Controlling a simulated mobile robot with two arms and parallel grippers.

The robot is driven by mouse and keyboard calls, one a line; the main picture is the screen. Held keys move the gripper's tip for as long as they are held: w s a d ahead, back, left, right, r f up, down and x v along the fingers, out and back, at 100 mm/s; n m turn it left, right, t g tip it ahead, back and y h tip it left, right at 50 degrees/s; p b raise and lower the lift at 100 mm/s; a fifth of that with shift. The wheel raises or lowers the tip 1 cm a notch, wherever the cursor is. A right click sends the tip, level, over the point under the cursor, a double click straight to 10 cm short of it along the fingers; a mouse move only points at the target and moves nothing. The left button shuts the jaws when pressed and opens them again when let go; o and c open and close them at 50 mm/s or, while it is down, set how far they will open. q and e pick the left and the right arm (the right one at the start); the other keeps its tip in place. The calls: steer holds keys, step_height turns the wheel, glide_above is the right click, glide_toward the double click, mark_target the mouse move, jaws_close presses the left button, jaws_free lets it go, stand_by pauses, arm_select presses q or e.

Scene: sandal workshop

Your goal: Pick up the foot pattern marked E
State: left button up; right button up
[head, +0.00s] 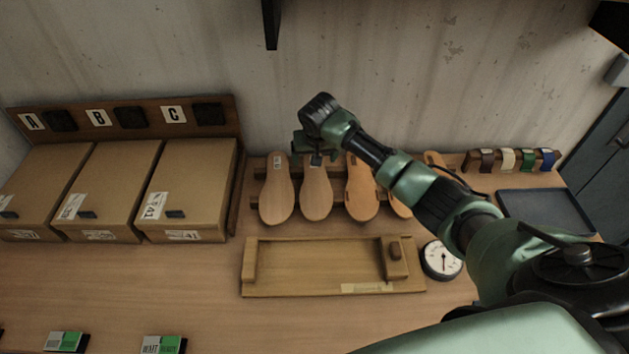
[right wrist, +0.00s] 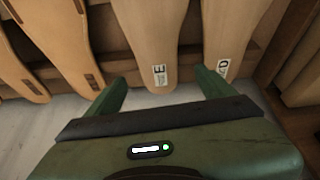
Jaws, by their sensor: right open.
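The foot pattern marked E (right wrist: 156,40) is a light wooden sole shape with a white label near its end. It lies between the spread fingers of my right gripper (right wrist: 160,77) in the right wrist view. In the head view the second pattern from the left (head: 316,195) sits under my right gripper (head: 314,152), which hides its upper end. The gripper is open; I cannot tell whether its fingers touch the pattern. The pattern marked D (right wrist: 226,35) is beside it, leftmost in the head view (head: 277,195). My left gripper is not in view.
Other foot patterns (head: 362,195) lie to the right on the same rack, partly behind my arm. A wooden jig (head: 320,268) and round dial (head: 442,259) are in front. Boxes (head: 188,190) stand left; a dark tray (head: 545,212) and colored straps (head: 527,160) are right.

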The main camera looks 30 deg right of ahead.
mark_target(315, 169)
steer(key=p+x, duration=0.1)
steer(key=x, duration=0.2)
steer(key=shift+d+f, duration=0.1)
steer(key=shift+f, duration=0.25)
steer(key=shift+w+d+f+p, duration=0.1)
steer(key=shift+w+f+p, duration=0.2)
steer(key=shift+f, duration=0.25)
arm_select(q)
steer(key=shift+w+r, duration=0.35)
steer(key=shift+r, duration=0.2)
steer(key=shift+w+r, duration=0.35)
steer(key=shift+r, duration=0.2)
arm_select(e)
steer(key=shift+s, duration=0.1)
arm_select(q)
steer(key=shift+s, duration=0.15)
arm_select(e)
steer(key=c, duration=1.5)
